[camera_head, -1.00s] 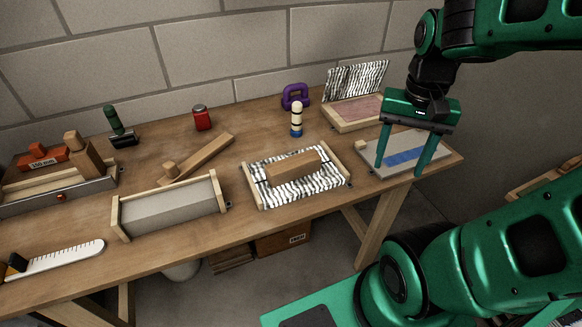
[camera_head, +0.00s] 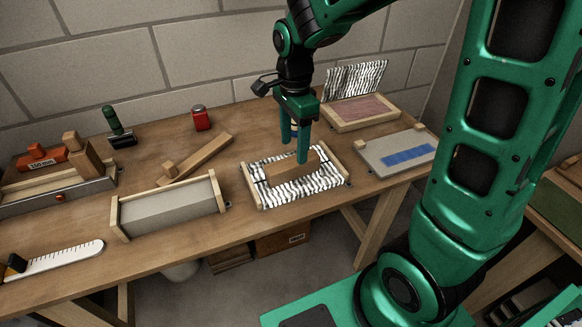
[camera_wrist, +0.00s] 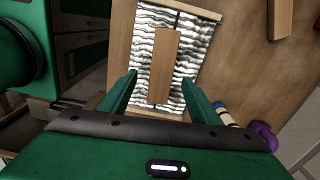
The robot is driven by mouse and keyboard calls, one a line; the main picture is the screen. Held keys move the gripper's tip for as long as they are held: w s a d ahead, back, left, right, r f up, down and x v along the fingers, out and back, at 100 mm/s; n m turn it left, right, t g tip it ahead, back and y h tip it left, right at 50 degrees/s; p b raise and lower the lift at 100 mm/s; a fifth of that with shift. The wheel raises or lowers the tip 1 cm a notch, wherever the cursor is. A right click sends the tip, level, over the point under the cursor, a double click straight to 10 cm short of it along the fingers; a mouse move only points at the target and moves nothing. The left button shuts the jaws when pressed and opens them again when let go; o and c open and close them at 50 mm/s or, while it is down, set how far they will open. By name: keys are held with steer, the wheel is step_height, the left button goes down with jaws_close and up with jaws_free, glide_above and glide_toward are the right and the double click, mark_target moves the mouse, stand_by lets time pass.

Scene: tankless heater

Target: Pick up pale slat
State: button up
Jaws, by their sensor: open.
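A light-brown wooden slat (camera_head: 293,167) lies on a framed tray (camera_head: 249,189) lined with black-and-white striped material; it seems to be the pale slat. My gripper (camera_head: 295,152) is open and empty above the slat, pointing down. In the head view its nearer fingertip overlaps the slat's back edge. In the wrist view the slat (camera_wrist: 165,66) shows between the two spread fingers of my gripper (camera_wrist: 159,76), its length running away from the palm. I cannot tell the exact height of the fingertips above the slat.
A grey framed box (camera_head: 170,208) and a longer wooden piece (camera_head: 207,155) lie left of the tray. A grey board with a blue strip (camera_head: 408,156) lies right. A box with a striped raised lid (camera_head: 357,80) stands behind. A purple ring-shaped object (camera_wrist: 264,134) shows beside my gripper.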

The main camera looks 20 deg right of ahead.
mark_target(292, 161)
steer(key=shift+w+f, duration=0.2)
steer(key=shift+f, duration=3.8)
steer(key=c, duration=1.4)
steer(key=shift+o, duration=0.2)
steer(key=shift+r, duration=0.45)
steer(key=r, duration=0.2)
steer(key=a+r, duration=0.1)
steer(key=r, duration=0.1)
steer(key=shift+s, duration=0.15)
steer(key=s+a+r, duration=0.4)
steer(key=a+r, duration=0.2)
steer(key=a, duration=0.3)
steer(key=shift+s+a, duration=0.3)
steer(key=shift+a, duration=0.05)
